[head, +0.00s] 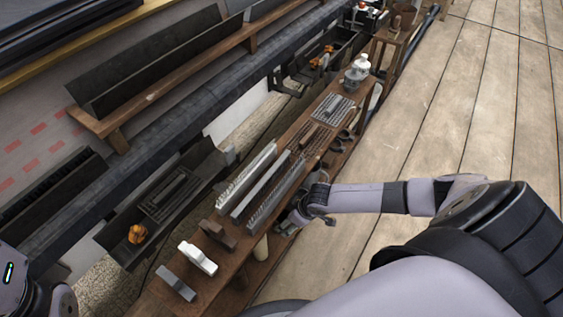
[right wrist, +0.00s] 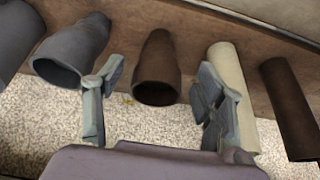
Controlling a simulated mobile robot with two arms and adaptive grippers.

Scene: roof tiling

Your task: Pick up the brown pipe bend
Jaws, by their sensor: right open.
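The brown pipe bend (right wrist: 158,68) lies on a wooden shelf in the right wrist view, its wide open end facing the camera. From here it looks like a short, tapered brown pipe. My right gripper (right wrist: 160,105) is open, with one finger to each side of the brown piece and a gap on both sides. In the head view my right gripper (head: 290,220) is low at the right side of the long wooden bench, and I cannot make out the brown piece there. Only part of my left arm shows at the lower left; its gripper does not show.
A grey pipe piece (right wrist: 75,50) lies left of the brown one; a cream pipe (right wrist: 228,65) and a dark brown pipe (right wrist: 290,105) lie to the right. The wooden bench (head: 150,300) carries metal strips, a white block (head: 198,258) and tiles. The plank floor (head: 480,120) is clear.

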